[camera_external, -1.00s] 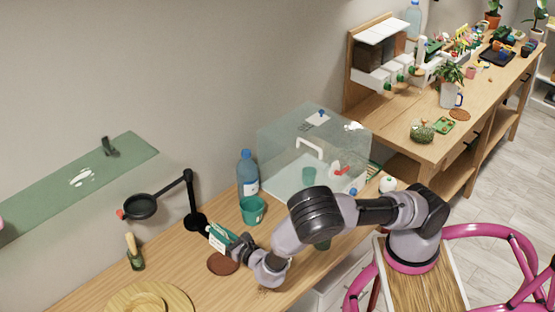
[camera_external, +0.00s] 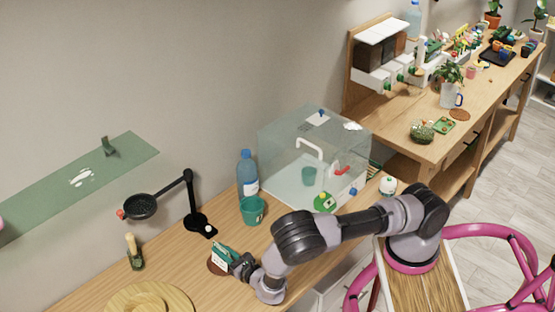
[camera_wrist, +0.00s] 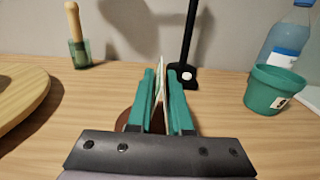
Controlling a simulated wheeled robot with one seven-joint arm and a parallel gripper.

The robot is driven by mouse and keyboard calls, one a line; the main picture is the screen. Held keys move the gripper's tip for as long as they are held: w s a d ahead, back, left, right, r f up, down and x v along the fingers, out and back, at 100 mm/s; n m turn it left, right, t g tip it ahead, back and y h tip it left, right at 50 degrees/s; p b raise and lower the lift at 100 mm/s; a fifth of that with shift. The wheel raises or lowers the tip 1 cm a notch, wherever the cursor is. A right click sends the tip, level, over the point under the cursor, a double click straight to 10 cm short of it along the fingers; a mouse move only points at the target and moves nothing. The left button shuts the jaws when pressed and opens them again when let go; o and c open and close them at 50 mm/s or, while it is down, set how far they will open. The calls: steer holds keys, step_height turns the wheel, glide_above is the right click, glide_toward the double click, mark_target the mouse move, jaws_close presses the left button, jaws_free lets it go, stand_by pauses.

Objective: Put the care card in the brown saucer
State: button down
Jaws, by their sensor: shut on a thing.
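The care card (camera_external: 219,257), white with some green, stands on edge between the teal fingers of my gripper (camera_external: 233,261). In the wrist view the card (camera_wrist: 161,78) shows edge-on as a thin pale strip, and my gripper (camera_wrist: 162,92) is shut on it. The brown saucer (camera_external: 212,268) lies flat on the wooden table beneath the card and is mostly hidden by card and gripper. In the wrist view part of the saucer (camera_wrist: 123,122) shows under the fingers. I cannot tell whether the card touches it.
A black stand (camera_external: 197,222) with a round pan-like holder is behind the saucer. A teal pot (camera_external: 252,211) and a blue bottle (camera_external: 247,175) stand to the right. A small brush-like tool (camera_external: 134,252) and a round wooden board (camera_external: 125,299) are to the left.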

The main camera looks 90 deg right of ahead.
steer(key=shift+f, duration=0.4)
steer(key=c, duration=0.8)
jaws_free()
steer(key=shift+c, duration=0.2)
